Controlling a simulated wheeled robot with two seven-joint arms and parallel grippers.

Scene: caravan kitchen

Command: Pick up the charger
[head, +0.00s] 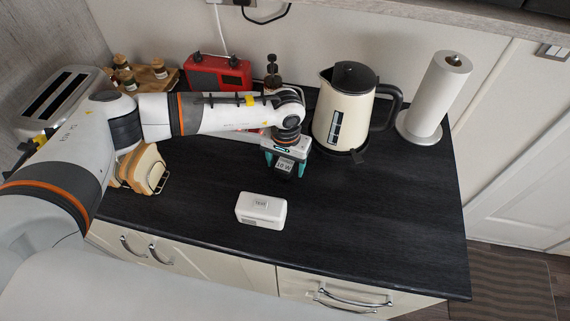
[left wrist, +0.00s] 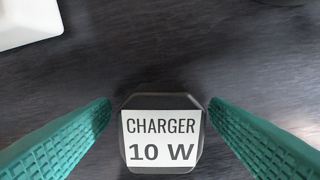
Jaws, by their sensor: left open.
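The charger (head: 284,166) is a small dark block with a white label on the black counter. In the left wrist view the charger (left wrist: 161,135) shows its label "CHARGER 10 W" between the two green fingers. My left gripper (head: 286,159) points down over it, with one finger on each side. In the left wrist view the left gripper (left wrist: 160,115) is open, and dark gaps show between its fingers and the charger. Part of the charger is hidden by the gripper in the head view. My right gripper is not in view.
A white box (head: 261,210) lies in front of the gripper; its corner shows in the left wrist view (left wrist: 25,22). A cream kettle (head: 345,110) stands close on the right, with a paper towel roll (head: 440,95) beyond. A red radio (head: 218,73), toaster (head: 62,100) and bread rack (head: 145,172) stand left.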

